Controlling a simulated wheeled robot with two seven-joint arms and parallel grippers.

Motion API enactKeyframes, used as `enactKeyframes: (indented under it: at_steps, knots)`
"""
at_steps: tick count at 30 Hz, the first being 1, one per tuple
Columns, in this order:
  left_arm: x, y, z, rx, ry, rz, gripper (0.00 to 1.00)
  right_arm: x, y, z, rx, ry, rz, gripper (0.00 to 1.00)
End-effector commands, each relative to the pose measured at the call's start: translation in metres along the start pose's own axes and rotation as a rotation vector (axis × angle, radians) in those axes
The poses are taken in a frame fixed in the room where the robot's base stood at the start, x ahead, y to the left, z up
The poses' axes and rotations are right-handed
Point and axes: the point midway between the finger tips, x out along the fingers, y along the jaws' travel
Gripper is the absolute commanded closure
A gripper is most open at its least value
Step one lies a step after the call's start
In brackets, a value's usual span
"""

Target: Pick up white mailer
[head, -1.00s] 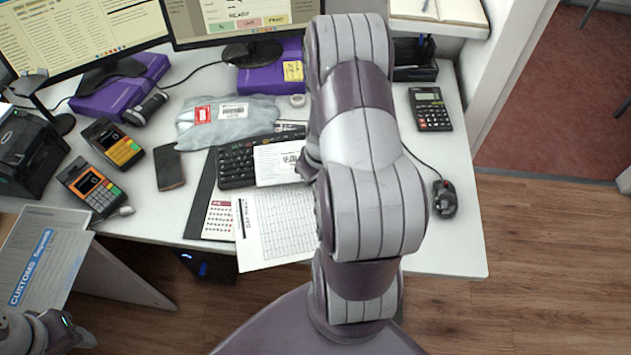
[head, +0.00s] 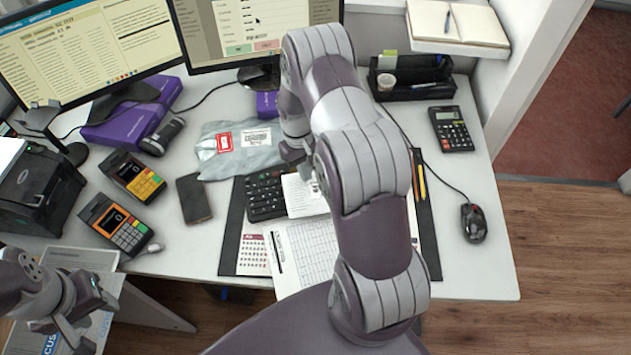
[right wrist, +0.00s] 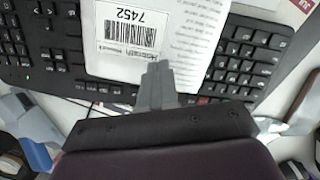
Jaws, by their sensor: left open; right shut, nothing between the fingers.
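The white mailer (head: 243,147) is a pale grey-white plastic bag with a red label and a barcode label. It lies flat and wrinkled on the desk behind the keyboard in the head view. My right arm covers its right end. My right gripper (head: 310,183) is shut and empty, over the keyboard's right part, in front of and to the right of the mailer. In the right wrist view its closed fingers (right wrist: 160,77) point at a white barcode slip (right wrist: 155,40). My left gripper (head: 88,325) is open at the lower left, far from the mailer.
The slip lies on the black keyboard (head: 263,195). Two card terminals (head: 115,224) and a phone (head: 193,198) stand left of it. Monitors (head: 85,50) edge the back. A calculator (head: 451,128) and mouse (head: 473,222) are at the right, with clear desk around them.

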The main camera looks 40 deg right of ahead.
Motion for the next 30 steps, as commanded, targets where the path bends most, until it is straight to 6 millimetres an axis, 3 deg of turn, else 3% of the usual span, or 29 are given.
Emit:
enactKeyframes:
  at_steps: [3, 8, 13, 23, 30]
  knots:
    - [-0.009, 0.000, -0.001, 0.000, 0.000, 0.000, 0.57, 0.001, 0.000, 0.025, 0.002, -0.001, -0.001, 1.00]
    - [-0.014, 0.000, -0.002, 0.000, 0.000, 0.000, 0.57, 0.006, 0.000, 0.049, 0.001, -0.001, -0.001, 1.00]
    - [-0.011, 0.000, -0.001, 0.000, 0.000, 0.000, 0.57, 0.024, 0.000, 0.044, 0.000, 0.001, 0.000, 1.00]
    - [-0.010, 0.000, -0.001, 0.000, 0.000, 0.000, 0.57, 0.027, 0.000, 0.044, 0.000, -0.002, -0.002, 1.00]
    - [-0.007, 0.000, -0.001, 0.000, 0.000, 0.000, 0.57, 0.026, -0.001, 0.029, -0.001, 0.000, -0.001, 1.00]
